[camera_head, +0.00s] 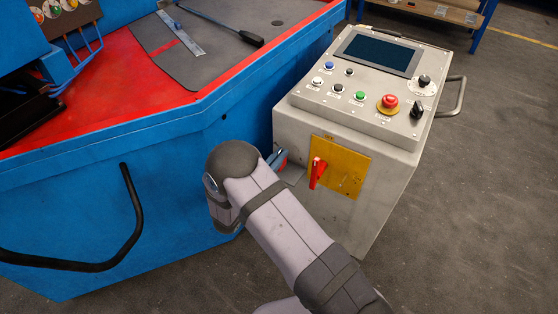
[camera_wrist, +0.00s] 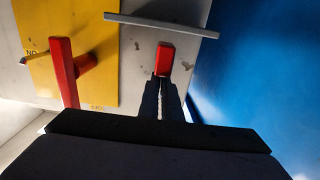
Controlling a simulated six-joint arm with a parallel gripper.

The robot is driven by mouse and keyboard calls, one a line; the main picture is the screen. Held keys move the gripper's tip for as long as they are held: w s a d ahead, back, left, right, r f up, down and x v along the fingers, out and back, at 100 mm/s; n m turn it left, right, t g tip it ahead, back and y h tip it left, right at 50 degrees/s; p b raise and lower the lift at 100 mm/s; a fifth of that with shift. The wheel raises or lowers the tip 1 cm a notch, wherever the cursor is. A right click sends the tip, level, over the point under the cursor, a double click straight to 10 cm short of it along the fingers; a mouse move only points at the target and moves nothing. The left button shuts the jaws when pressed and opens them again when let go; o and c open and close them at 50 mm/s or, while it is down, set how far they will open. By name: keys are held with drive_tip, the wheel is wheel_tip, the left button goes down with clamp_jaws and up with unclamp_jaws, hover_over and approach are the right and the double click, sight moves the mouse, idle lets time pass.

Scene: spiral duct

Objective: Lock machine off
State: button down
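The control cabinet (camera_head: 290,135) has a yellow plate (camera_head: 350,165) on its front with a red switch handle (camera_head: 317,172), set near upright. In the wrist view the yellow plate (camera_wrist: 105,30) and handle (camera_wrist: 63,72) are at the left, with lettering upside down. A small red block (camera_wrist: 165,58), perhaps a padlock body, is at my gripper's fingertips (camera_wrist: 161,80). The fingers are close together with a narrow bright gap. I cannot tell whether they grip the block. In the head view my wrist mostly hides my gripper (camera_head: 276,157), left of the yellow plate.
A small grey ledge (camera_head: 294,173) juts from the cabinet front beside the yellow plate; it also shows in the wrist view (camera_wrist: 160,25). The blue machine (camera_head: 150,150) stands close at the left. Buttons and a red emergency stop (camera_head: 388,103) are on the cabinet top.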

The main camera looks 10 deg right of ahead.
drive_tip(key=shift+f, duration=0.6)
drive_tip(key=shift+f, duration=0.1)
drive_tip(key=shift+f, duration=0.15)
drive_tip(key=c, duration=2)
unclamp_jaws()
drive_tip(key=shift+b, duration=0.3)
